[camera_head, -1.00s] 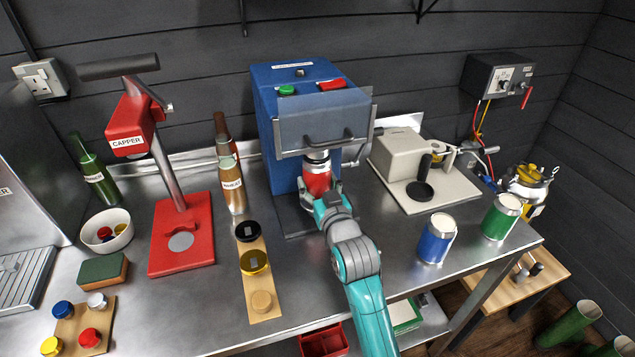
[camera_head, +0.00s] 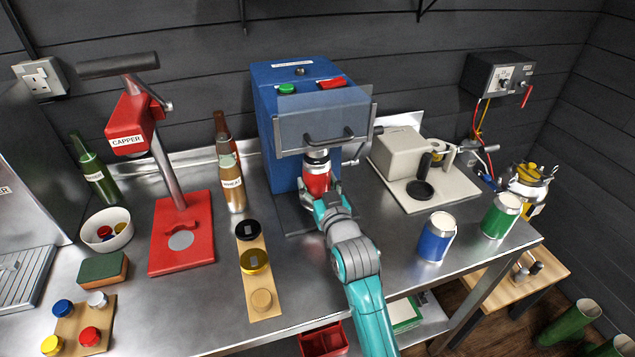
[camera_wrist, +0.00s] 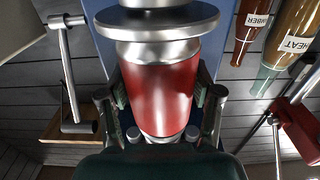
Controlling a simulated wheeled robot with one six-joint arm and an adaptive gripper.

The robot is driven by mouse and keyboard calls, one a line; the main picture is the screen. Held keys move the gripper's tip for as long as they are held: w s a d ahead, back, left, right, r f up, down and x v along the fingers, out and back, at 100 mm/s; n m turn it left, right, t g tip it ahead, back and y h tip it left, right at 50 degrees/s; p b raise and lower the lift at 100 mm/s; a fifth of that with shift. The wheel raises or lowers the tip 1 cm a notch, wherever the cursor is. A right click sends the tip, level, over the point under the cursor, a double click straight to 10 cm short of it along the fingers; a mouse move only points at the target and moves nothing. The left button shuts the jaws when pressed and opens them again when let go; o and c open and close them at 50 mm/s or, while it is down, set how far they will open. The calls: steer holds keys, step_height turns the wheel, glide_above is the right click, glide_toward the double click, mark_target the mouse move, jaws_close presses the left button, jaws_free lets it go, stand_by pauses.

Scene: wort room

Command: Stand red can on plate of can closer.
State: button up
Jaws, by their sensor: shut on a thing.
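The red can (camera_head: 317,181) is upright inside the blue can closer (camera_head: 264,120), below its raised clear guard (camera_head: 322,121) and under the metal seaming head. My gripper (camera_head: 322,199) is shut on the red can from the front. In the wrist view the red can (camera_wrist: 160,95) fills the middle, with a finger pad on each side of my gripper (camera_wrist: 160,100). The silver head parts (camera_wrist: 157,22) show close against the can's end. The plate under the can is hidden, so I cannot tell whether the can touches it.
A red capper (camera_head: 183,235) and bottles (camera_head: 232,178) stand to the left. A board with lids (camera_head: 262,300) lies in front left. A blue can (camera_head: 437,237), a green can (camera_head: 501,215) and a beige machine (camera_head: 397,155) stand to the right.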

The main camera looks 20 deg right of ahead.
steer(key=shift+f, duration=0.1)
stand_by(0.6)
steer(key=o, duration=1.7)
steer(key=shift+f, duration=0.1)
steer(key=s, duration=1.2)
